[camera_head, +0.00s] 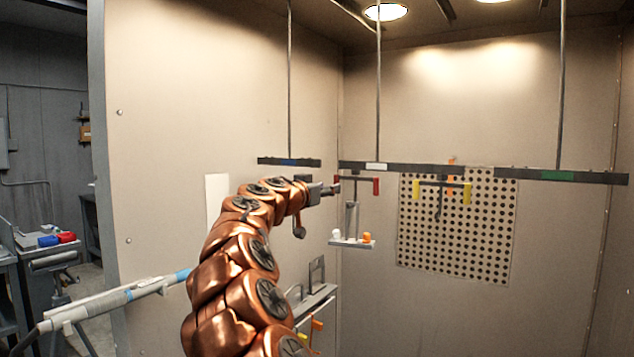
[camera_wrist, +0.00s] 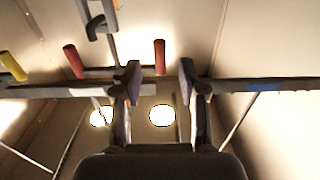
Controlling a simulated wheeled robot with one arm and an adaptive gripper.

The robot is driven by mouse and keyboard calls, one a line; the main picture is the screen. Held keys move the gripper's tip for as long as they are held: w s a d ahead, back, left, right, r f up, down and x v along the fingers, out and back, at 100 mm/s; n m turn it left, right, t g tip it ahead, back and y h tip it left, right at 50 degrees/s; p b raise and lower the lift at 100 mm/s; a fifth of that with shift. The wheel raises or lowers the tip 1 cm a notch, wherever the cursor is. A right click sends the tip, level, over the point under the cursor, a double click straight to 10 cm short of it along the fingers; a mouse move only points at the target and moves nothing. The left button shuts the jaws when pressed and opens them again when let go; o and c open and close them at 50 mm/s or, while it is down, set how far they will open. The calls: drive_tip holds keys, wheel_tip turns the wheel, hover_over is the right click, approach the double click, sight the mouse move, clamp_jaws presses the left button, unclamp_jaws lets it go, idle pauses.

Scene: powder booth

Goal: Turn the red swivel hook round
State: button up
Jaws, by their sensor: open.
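The red swivel hook (camera_head: 376,186) hangs under the middle bar with the white mark, its crossbar ending in two red pegs. A grey piece (camera_head: 352,216) hangs below it with a small tray (camera_head: 352,244) carrying a white and an orange knob. My gripper (camera_head: 335,188) is open at the hook's left end in the head view, partly covering the left peg. In the wrist view the fingers (camera_wrist: 159,70) stand either side of one red peg (camera_wrist: 160,57), with no visible contact; the other red peg (camera_wrist: 73,61) is to the left. The peg's depth between the fingers is unclear.
A blue-marked bar (camera_head: 289,162) hangs left, and a green-marked bar (camera_head: 560,175) right. A yellow-ended hook (camera_head: 441,188) hangs right of the red one, before a perforated panel (camera_head: 470,235). A grey rack (camera_head: 316,300) stands below. The booth's left wall (camera_head: 160,150) is close.

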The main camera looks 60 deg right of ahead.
drive_tip(key=d+b, duration=0.1)
drive_tip(key=d, duration=0.4)
drive_tip(key=shift+w+d, duration=0.15)
drive_tip(key=shift+d, duration=0.25)
drive_tip(key=c, duration=0.7)
